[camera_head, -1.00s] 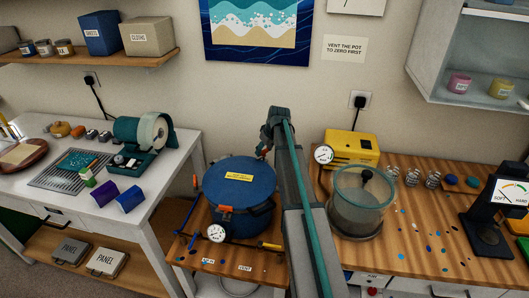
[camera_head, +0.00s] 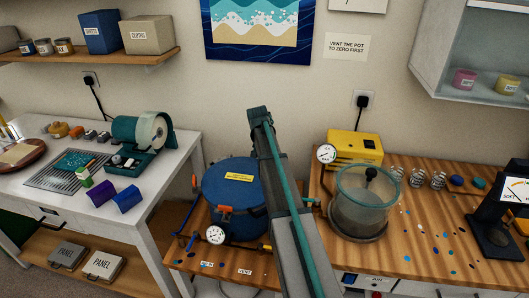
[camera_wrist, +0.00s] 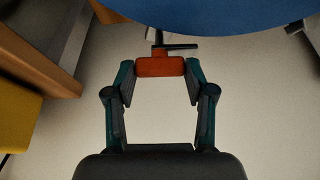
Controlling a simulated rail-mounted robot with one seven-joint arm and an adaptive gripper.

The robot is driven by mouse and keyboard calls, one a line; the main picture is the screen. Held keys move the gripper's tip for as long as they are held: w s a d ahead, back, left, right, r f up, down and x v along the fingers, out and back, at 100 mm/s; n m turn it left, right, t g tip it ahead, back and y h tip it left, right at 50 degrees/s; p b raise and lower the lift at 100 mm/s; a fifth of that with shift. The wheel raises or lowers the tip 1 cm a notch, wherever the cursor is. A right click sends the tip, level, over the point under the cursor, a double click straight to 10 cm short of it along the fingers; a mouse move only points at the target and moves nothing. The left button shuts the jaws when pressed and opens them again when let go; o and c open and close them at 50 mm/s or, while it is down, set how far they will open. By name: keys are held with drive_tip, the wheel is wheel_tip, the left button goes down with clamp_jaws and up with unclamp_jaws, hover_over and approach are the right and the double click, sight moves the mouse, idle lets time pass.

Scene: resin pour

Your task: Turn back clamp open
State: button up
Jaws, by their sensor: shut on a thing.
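The blue pressure pot (camera_head: 222,190) stands on the wooden bench left of my arm, its lid on and a yellow label on top. In the wrist view the pot's blue edge (camera_wrist: 220,12) fills the top. The back clamp's orange handle (camera_wrist: 160,67), with a dark crossbar beyond it, lies just off that edge. My gripper (camera_wrist: 160,70) is shut on this orange handle, one finger on each side. In the head view my arm hides the gripper and the back clamp. Other orange clamps show at the pot's front (camera_head: 226,210) and left side (camera_head: 194,182).
A dial gauge (camera_head: 215,235) sits at the pot's front. Right of my arm stand a clear chamber (camera_head: 365,205) and a yellow pump (camera_head: 354,147) with a gauge. A white worktable (camera_head: 75,190) is at left. The wall is close behind.

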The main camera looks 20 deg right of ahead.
drive_tip(key=shift+w+m+g+h+b, duration=0.1)
drive_tip(key=shift+m+g+h+b, duration=0.45)
drive_tip(key=shift+m, duration=1.35)
drive_tip(key=o, duration=1.2)
drive_tip(key=shift+c, duration=0.2)
drive_tip(key=v, duration=1.2)
